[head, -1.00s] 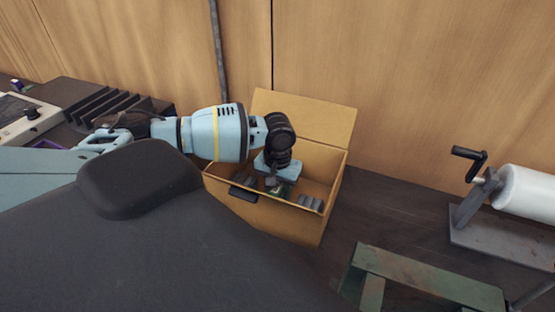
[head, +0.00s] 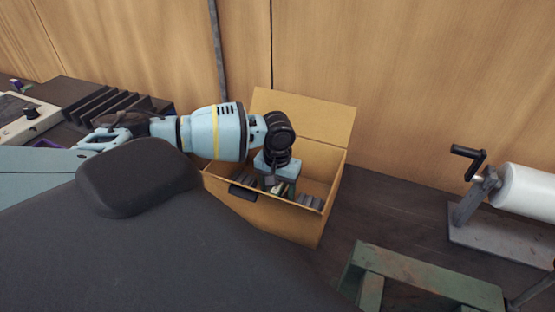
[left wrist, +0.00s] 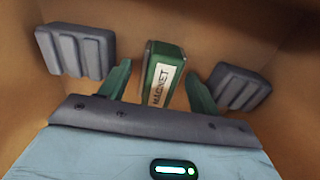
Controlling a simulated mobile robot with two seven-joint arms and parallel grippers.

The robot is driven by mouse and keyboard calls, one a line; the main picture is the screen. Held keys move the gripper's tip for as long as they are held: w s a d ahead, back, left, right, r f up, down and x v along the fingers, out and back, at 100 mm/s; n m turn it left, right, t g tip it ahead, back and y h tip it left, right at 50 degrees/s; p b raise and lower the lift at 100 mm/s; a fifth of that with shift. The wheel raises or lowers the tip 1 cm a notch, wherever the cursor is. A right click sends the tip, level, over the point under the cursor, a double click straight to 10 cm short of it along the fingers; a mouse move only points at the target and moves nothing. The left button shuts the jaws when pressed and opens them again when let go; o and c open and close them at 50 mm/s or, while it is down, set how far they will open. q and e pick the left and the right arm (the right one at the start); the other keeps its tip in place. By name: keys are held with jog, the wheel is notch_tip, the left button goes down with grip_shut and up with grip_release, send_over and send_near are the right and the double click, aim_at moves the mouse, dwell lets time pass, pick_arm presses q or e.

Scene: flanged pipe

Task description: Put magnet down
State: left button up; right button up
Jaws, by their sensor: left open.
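The magnet (left wrist: 163,72) is a green block with a white label reading MAGNET. In the left wrist view it lies inside the box, between the two fingers of my left gripper (left wrist: 160,85), with gaps on both sides. My left gripper is open and reaches down into the open wooden-coloured box (head: 275,220). In the head view the left gripper (head: 277,185) hides most of the magnet. My right gripper is not in view.
Grey ribbed foam pieces (left wrist: 75,50) and (left wrist: 238,88) sit in the box on either side of the magnet. The box lid (head: 305,115) stands open at the back. A white roll with a crank (head: 525,192) and a green metal frame (head: 425,275) stand to the right.

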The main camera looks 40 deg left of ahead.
pick_arm(q)
notch_tip(320, 180, up, 12)
jog(key=shift+f, duration=0.15)
dwell(0.4)
